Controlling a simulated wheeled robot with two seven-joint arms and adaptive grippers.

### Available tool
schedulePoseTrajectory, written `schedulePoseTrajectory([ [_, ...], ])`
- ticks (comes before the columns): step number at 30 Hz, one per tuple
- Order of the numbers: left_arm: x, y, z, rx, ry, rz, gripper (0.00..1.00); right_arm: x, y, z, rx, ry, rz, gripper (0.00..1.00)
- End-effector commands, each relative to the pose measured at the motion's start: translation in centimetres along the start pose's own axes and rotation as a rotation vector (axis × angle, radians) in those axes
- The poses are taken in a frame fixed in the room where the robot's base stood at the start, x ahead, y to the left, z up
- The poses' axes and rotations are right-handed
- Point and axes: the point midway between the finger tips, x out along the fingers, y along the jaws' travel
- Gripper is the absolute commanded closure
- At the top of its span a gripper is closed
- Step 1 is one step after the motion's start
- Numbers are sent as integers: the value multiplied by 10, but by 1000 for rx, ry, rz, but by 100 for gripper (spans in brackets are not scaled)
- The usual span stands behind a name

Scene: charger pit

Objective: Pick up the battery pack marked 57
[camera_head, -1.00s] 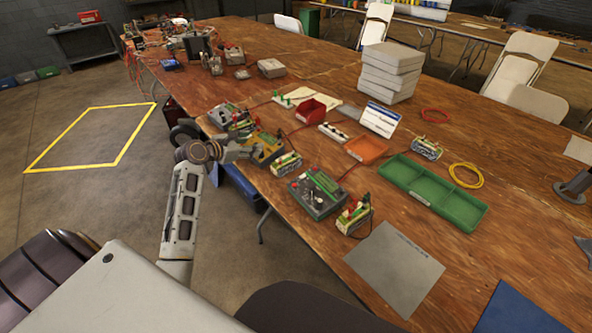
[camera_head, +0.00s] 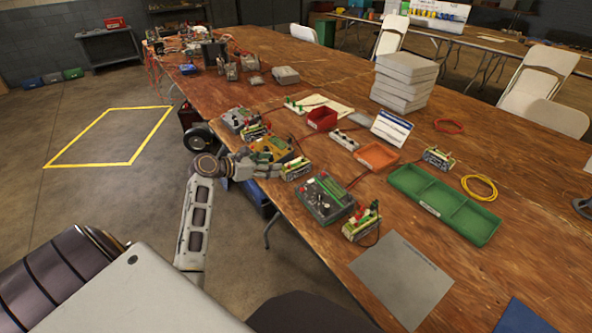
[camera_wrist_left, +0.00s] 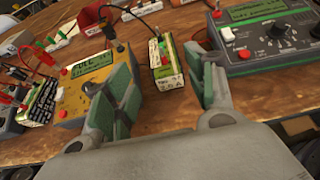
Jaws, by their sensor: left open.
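My left gripper (camera_head: 272,171) is at the table's near edge, just left of a small green-and-white battery pack (camera_head: 296,168). In the left wrist view the open gripper (camera_wrist_left: 166,82) has its green-padded fingers on either side of my line to this pack (camera_wrist_left: 166,66), with nothing held. The pack stands upright, a little beyond the fingertips. Similar packs are on the table at the front (camera_head: 361,222), farther back (camera_head: 254,132) and at the right (camera_head: 438,158). I cannot read which one is marked 57. My right gripper is not in view.
A yellow charger (camera_wrist_left: 88,84) is close on the left of the gripper, and a grey charger with a green panel (camera_wrist_left: 268,42) is on its right. A green tray (camera_head: 444,205), orange tray (camera_head: 376,156) and red bin (camera_head: 322,118) stand farther in. Cables lie between devices.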

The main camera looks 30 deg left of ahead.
Motion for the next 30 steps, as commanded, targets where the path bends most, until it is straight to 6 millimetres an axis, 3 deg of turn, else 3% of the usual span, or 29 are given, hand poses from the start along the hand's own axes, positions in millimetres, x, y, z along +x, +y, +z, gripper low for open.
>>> schedulePoseTrajectory([
  [15, 63, 0, -1, -1, -1, -1, 45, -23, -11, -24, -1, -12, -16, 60],
  [30, 72, -1, -1, 0, 1, -1, 45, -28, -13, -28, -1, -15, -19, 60],
])
